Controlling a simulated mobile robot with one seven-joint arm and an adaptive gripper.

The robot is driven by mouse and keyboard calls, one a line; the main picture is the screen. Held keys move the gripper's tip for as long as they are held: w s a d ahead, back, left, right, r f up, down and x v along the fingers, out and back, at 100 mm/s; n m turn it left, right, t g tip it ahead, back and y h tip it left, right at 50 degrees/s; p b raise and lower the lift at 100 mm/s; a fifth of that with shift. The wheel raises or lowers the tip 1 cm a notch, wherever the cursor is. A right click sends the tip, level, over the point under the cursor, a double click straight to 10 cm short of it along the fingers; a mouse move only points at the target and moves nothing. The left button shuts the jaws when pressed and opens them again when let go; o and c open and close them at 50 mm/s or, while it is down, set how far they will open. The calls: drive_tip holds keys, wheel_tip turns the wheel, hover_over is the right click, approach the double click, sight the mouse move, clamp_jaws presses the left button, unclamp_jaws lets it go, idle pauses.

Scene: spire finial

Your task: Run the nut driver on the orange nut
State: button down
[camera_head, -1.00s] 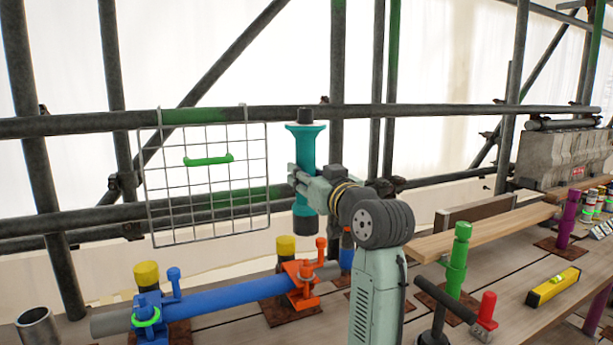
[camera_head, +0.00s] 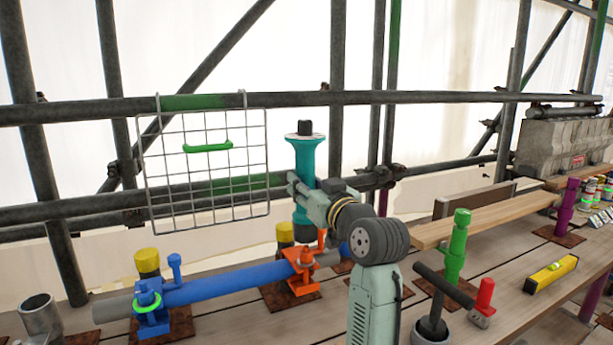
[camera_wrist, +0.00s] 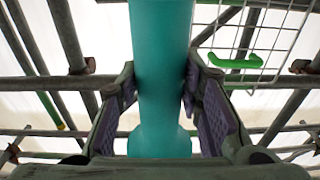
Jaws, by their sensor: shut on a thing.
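The teal nut driver (camera_head: 304,165) has a black top end and stands upright. My gripper (camera_head: 300,192) is shut around its middle. The teal shaft also shows between both fingers in the wrist view (camera_wrist: 160,80). An orange clamp (camera_head: 304,284) sits on the blue pipe (camera_head: 230,284), with an orange nut (camera_head: 305,256) on top. In the head view the driver's lower end appears just above the nut, with a small gap in the picture. Whether they line up in depth I cannot tell. The wrist view does not show the nut.
A blue clamp with a green ring (camera_head: 149,308) holds the pipe's left end. A yellow-capped post (camera_head: 285,234) stands behind the orange clamp. A wire mesh panel (camera_head: 205,165) hangs at left. A hammer (camera_head: 450,292) and green post (camera_head: 456,245) stand at right.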

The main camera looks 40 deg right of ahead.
drive_tip(key=shift+f+b, duration=1.95)
drive_tip(key=shift+f, duration=1.75)
idle(0.6)
